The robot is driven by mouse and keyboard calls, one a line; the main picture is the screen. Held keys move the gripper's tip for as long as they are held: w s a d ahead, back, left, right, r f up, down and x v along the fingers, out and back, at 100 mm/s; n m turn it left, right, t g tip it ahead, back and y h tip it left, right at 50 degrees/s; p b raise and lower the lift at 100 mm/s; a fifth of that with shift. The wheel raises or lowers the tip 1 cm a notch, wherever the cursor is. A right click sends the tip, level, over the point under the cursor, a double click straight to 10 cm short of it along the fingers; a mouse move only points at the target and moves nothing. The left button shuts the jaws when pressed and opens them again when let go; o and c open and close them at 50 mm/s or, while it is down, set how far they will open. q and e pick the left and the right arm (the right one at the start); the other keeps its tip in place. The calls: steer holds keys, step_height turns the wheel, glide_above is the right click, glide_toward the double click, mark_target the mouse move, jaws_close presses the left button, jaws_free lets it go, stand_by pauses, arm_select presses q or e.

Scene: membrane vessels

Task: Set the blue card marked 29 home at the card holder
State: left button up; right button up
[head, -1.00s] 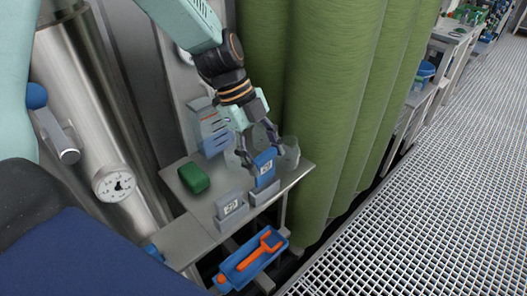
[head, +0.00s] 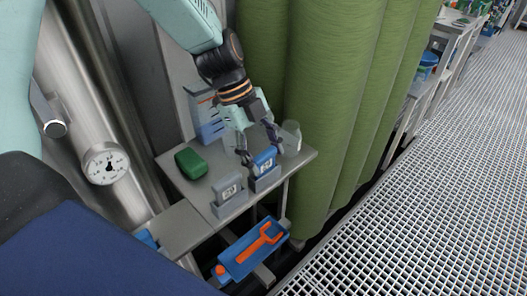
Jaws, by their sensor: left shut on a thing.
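The blue card (head: 265,160) stands upright with its lower part in the grey card holder (head: 264,181) near the table's right side. Its white label shows, but the number is too small to read surely. My left gripper (head: 258,158) comes down from above and is shut on the card's upper part. Whether the card rests on the holder's bottom cannot be told. A second holder (head: 229,208) with a grey card (head: 228,188) in it stands to the left and nearer. My right gripper is not in view.
A clear vessel (head: 291,135) stands behind the card at right. A grey-blue rack (head: 208,118) stands at the back. A blue tray (head: 237,267) with an orange tool is below. Green columns rise at right.

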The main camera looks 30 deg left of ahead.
arm_select(q)
steer(key=shift+s+f+b, duration=0.1)
steer(key=shift+f+b, duration=0.05)
steer(key=shift+b, duration=0.15)
stand_by(0.4)
steer(key=o, duration=1.4)
steer(key=shift+o, duration=0.2)
steer(key=shift+a+r, duration=0.15)
steer(key=shift+r, duration=0.1)
steer(key=v, duration=1.1)
steer(key=shift+r, duration=0.3)
steer(key=shift+f, duration=0.1)
